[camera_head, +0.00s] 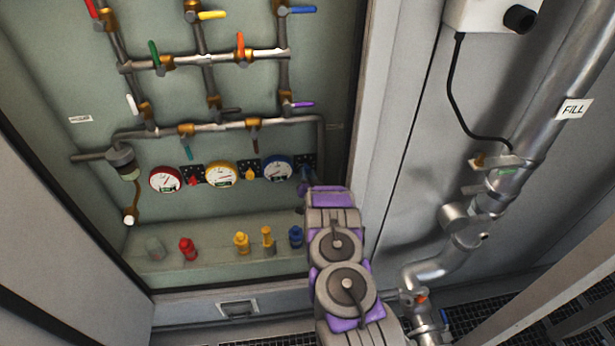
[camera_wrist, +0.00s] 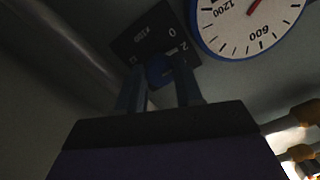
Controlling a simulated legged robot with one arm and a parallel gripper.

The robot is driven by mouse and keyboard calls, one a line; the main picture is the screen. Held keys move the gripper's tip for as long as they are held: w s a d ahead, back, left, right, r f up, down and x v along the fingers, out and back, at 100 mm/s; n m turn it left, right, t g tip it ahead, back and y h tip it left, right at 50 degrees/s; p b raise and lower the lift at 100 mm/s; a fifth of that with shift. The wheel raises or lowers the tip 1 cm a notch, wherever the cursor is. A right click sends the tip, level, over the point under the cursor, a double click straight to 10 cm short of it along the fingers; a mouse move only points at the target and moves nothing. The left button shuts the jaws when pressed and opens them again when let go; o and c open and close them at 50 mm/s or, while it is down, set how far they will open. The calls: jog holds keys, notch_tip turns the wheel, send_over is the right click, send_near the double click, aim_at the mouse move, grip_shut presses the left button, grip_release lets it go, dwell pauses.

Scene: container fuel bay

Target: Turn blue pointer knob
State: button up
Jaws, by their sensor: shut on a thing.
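The blue pointer knob (camera_wrist: 163,71) shows in the dim wrist view on a dark plate (camera_wrist: 143,38) marked with small numbers. My gripper (camera_wrist: 161,88) has its two fingers on either side of the knob and is shut on it. Part of the knob is hidden between the fingers, and I cannot tell exactly where it points. In the head view my gripper (camera_head: 307,184) reaches to the right end of the gauge row, with the knob mostly hidden there. The blue-rimmed gauge (camera_head: 277,169) is just left of it; its dial also fills the wrist view's upper right (camera_wrist: 250,22).
Red (camera_head: 165,180) and yellow (camera_head: 221,173) gauges sit further left, with a red knob (camera_head: 193,181) and a yellow knob (camera_head: 250,174). Pipes with coloured valve levers run above. Red, yellow and blue fittings stand on the ledge (camera_head: 215,264) below. The cabinet's right frame (camera_head: 370,130) is close.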

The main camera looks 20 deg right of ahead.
jog(key=shift+m, duration=0.5)
jog(key=o, duration=0.8)
jog(key=shift+c, duration=0.2)
jog(key=p+v, duration=0.3)
jog(key=v, duration=1.4)
jog(key=shift+s+p, duration=0.2)
jog(key=shift+p, duration=0.15)
